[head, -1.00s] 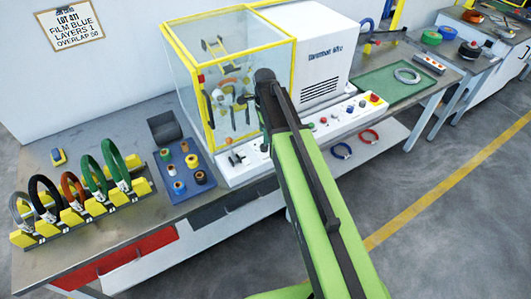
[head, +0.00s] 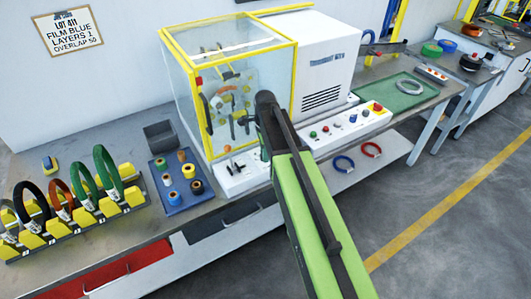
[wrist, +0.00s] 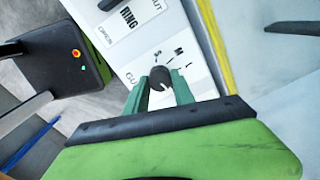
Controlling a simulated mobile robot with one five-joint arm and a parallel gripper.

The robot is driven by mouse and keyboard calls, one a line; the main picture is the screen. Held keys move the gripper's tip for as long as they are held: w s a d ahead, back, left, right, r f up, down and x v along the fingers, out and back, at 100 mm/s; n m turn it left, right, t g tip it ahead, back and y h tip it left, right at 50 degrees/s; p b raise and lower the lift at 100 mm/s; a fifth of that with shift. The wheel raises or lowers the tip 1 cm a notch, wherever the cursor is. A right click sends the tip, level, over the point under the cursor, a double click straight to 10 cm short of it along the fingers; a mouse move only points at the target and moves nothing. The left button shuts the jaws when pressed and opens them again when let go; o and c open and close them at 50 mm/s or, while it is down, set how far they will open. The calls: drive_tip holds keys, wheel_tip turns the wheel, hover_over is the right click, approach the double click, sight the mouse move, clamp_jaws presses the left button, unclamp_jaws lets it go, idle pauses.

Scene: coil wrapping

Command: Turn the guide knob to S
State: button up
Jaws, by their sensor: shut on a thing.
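In the wrist view the guide knob (wrist: 160,77) is a small dark round knob on the machine's white panel. The letters S, M and L stand around its far side, and a word starting "GU" is partly covered beside it. My gripper (wrist: 159,88) has its two green fingers closed on the knob, one on each side. A pale mark shows on the knob, but I cannot tell which letter it points to. In the head view my arm hides the knob and the fingers, at the front of the white panel (head: 237,181).
The yellow-framed clear guard (head: 202,100) stands just behind the panel. Push buttons (head: 338,122) lie to the right. A blue tray of rolls (head: 180,205) and a rack of coils (head: 75,215) are to the left. In the wrist view a lever (wrist: 108,4) is near the knob.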

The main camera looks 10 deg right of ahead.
drive_tip(key=shift+d, duration=0.1)
clamp_jaws()
